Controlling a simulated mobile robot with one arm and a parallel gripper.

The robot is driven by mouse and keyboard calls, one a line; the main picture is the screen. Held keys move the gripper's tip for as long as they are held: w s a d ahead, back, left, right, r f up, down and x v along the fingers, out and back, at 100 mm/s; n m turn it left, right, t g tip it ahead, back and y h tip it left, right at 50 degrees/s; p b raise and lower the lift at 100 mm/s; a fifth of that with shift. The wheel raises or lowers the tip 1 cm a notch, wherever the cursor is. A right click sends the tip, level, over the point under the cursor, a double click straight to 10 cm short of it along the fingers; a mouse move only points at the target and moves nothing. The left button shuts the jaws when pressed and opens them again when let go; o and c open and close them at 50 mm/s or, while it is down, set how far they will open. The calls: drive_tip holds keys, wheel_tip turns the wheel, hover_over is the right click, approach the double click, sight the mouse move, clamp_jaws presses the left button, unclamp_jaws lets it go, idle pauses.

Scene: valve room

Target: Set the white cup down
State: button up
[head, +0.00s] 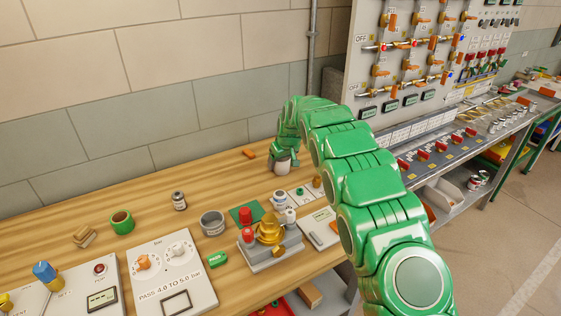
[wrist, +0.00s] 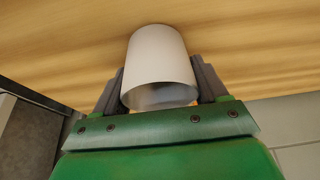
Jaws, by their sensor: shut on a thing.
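The white cup (wrist: 158,62) is between the two grey fingers of my gripper (wrist: 160,92) in the wrist view. A finger presses on each side of it, and its open end faces the camera. In the head view the cup (head: 283,167) shows below my green gripper (head: 284,158), near the back of the wooden bench (head: 150,184). My arm hides part of the bench to its right. I cannot tell whether the cup's base touches the bench top.
An orange block (head: 249,154) lies left of the cup, near the wall. A dark-lidded jar (head: 179,200), a grey pot (head: 212,223) and a green cup (head: 122,222) stand farther left. A gold valve fixture (head: 269,232) stands in front. A valve panel (head: 415,50) rises at right.

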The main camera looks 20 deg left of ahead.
drive_tip(key=shift+f, duration=0.1)
drive_tip(key=o, duration=1)
drive_tip(key=shift+o, duration=0.2)
drive_tip(key=v, duration=1.2)
